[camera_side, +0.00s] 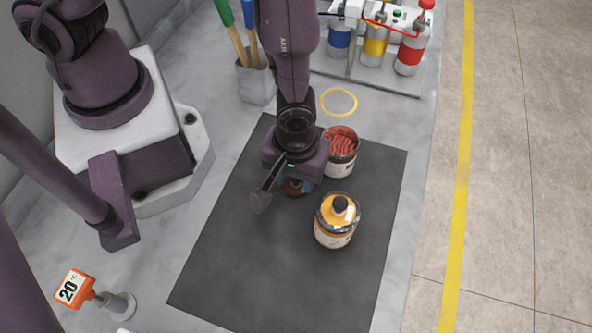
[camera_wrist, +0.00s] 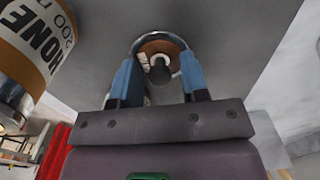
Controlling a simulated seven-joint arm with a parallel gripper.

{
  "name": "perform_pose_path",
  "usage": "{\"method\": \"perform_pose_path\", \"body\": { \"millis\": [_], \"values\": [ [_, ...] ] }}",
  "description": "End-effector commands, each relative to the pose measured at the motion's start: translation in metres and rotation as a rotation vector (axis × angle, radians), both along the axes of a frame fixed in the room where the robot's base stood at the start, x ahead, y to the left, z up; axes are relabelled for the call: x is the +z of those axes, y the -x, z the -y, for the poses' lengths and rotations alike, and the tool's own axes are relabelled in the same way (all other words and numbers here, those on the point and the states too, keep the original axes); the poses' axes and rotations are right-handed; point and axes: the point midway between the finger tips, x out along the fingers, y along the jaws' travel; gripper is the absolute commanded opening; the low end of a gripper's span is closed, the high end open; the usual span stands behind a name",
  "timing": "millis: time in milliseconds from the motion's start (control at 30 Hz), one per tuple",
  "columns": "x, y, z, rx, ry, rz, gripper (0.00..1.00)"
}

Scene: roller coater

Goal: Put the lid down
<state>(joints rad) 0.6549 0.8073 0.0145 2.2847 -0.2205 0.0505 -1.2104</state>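My gripper (camera_side: 297,187) is low over the dark mat, with its blue fingertips pointing down. In the wrist view its two blue fingers (camera_wrist: 159,75) are apart, one on each side of a small round piece. This piece looks like the lid (camera_wrist: 150,46), with a pale shiny rim, a brown-orange inside and a dark knob in the middle. In the side view only a brown bit of it shows under my gripper. I cannot tell whether the fingers press on it or whether it touches the mat. A honey jar (camera_side: 334,239) stands upright close by, with a dark knob-like top.
The honey jar's label (camera_wrist: 30,35) fills the wrist view's upper left. Paint bottles (camera_side: 375,45) and a brush holder (camera_side: 256,85) stand at the back. The front of the mat (camera_side: 270,280) is clear.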

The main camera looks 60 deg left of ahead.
Motion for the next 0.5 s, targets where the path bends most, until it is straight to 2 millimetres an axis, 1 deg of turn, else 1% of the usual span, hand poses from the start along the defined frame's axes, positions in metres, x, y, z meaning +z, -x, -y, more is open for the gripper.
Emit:
{"method": "perform_pose_path", "body": {
  "millis": [333,433,500],
  "values": [
    [0.003,0.000,0.000,-0.001,0.000,0.001,0.46],
    [0.011,-0.001,0.001,-0.002,0.001,0.004,0.46],
    [0.020,-0.001,0.001,-0.002,0.001,0.006,0.46]
  ]
}}
